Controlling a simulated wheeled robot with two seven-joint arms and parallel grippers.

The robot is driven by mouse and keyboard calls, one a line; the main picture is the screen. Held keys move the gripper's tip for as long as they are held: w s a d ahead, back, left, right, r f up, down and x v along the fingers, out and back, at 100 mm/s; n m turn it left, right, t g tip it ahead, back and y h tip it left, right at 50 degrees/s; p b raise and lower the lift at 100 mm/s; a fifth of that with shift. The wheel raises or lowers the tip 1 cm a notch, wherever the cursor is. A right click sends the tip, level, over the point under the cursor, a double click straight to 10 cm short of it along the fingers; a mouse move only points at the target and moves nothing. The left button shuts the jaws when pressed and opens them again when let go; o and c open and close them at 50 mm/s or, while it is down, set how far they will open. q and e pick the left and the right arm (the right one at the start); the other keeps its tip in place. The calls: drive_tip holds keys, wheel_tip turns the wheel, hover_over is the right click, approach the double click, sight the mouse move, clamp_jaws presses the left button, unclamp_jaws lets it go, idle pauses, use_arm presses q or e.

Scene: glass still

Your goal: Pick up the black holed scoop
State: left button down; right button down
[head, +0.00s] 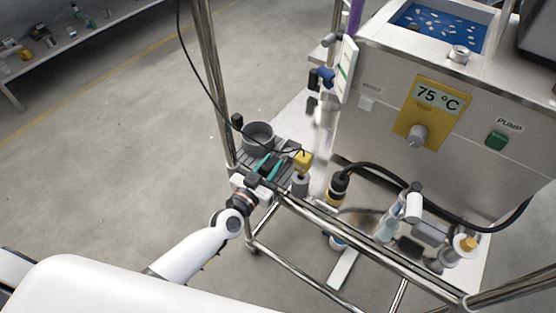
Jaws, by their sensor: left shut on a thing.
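My left gripper (268,166) reaches in from the left over the metal frame, its two teal fingers side by side. It is shut on a thin dark thing that I take for the black holed scoop. The fingers and the clutter around them hide most of that thing, and I cannot make out its holes. A dark grey round pot (258,136) stands just beyond the fingers on a dark ribbed tray (292,151). My right gripper is not in view.
A steel rail (330,220) and upright post (209,75) border the work area. A steel bath (375,100) showing 75 °C and a black hose (400,178) lie right.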

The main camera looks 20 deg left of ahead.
use_arm(q)
wheel_tip(320, 180, up, 10)
drive_tip(key=p, duration=0.5)
drive_tip(key=c, duration=1.9)
unclamp_jaws()
clamp_jaws()
drive_tip(key=shift+r, duration=0.1)
